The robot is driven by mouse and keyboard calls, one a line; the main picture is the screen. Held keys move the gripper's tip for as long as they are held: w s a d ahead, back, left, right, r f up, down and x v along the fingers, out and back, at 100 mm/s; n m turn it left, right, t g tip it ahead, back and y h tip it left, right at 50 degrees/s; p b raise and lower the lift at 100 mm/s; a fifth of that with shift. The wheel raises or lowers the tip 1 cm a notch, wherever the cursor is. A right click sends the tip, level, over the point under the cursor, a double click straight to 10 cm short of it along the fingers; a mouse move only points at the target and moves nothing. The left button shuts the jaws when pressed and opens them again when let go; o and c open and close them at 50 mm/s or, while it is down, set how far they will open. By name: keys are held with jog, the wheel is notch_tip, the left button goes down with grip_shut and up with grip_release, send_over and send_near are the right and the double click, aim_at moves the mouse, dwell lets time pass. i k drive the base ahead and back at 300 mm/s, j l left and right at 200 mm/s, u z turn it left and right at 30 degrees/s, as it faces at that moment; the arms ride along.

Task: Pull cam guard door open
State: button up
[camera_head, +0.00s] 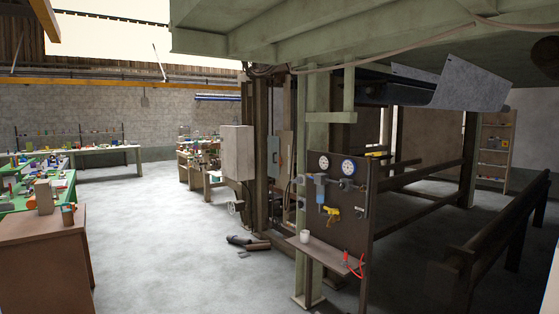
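I cannot tell for sure which part is the cam guard door. A pale box-shaped cabinet or cover (237,153) is fixed to the left side of the dark machine column, above a handwheel (236,207). Its front looks closed. A smaller grey box (273,156) with a dark lever hangs on the column just to its right. My gripper is not in view, and no part of my arm shows.
A dark panel (360,200) with gauges and valves, and a small shelf (318,252), stand in front of the column. Dark debris (247,243) lies on the floor. Dark rails (500,225) run at right. A brown cabinet (45,255) stands at left. The middle floor (150,240) is clear.

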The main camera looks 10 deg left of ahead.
aim_at(274, 141)
jog(key=i+j+u, duration=0.3)
jog(key=i, duration=0.2)
jog(key=i+u, duration=0.25)
jog(key=i, duration=0.2)
jog(key=i+u, duration=0.15)
jog(key=i, duration=3.25)
jog(key=i+z, duration=0.1)
jog(key=i, duration=1.25)
jog(key=i+j, duration=0.1)
jog(key=i, duration=1.2)
jog(key=i+z, duration=0.2)
jog(key=i, duration=0.2)
jog(key=i+j+z, duration=0.15)
jog(key=i, duration=0.3)
